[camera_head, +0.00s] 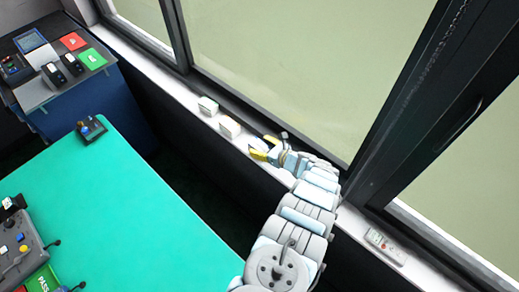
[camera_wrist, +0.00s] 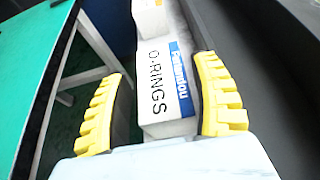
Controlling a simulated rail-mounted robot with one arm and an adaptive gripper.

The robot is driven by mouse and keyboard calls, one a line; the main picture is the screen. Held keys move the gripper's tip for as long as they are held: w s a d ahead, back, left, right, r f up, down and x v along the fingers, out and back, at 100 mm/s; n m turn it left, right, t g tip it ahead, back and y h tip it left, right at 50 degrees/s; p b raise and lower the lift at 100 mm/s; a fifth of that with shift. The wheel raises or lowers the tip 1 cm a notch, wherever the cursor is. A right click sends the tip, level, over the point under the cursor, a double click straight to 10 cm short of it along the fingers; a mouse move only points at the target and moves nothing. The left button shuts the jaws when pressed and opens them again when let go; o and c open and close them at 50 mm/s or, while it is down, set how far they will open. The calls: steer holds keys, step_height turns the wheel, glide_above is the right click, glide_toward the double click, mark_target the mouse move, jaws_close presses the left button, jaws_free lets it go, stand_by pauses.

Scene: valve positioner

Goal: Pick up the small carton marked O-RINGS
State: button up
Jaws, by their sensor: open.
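The small white carton marked O-RINGS (camera_wrist: 165,90) has a blue band and black letters. It lies between my two yellow fingers as seen in the wrist view, with a gap on the left and the right finger close to its edge. In the head view the nearer carton on the window sill (camera_head: 230,127) appears to be this one, a little ahead of the fingertips. My gripper (camera_head: 265,149) is open and empty over the sill, and its fingers also show in the wrist view (camera_wrist: 163,100). I cannot tell whether a finger touches the carton.
A second small carton (camera_head: 208,105) stands farther along the sill and shows at the top of the wrist view (camera_wrist: 151,18). The window glass and frame rise beside the sill. A green-topped table (camera_head: 120,215) lies left. A remote (camera_head: 385,245) lies on the sill at right.

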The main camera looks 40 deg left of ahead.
mark_target(255, 143)
steer(key=b+x, duration=0.1)
steer(key=x, duration=0.2)
steer(key=shift+a+f, duration=0.1)
steer(key=shift+w+a, duration=0.1)
steer(key=shift+a, duration=0.05)
steer(key=c, duration=1)
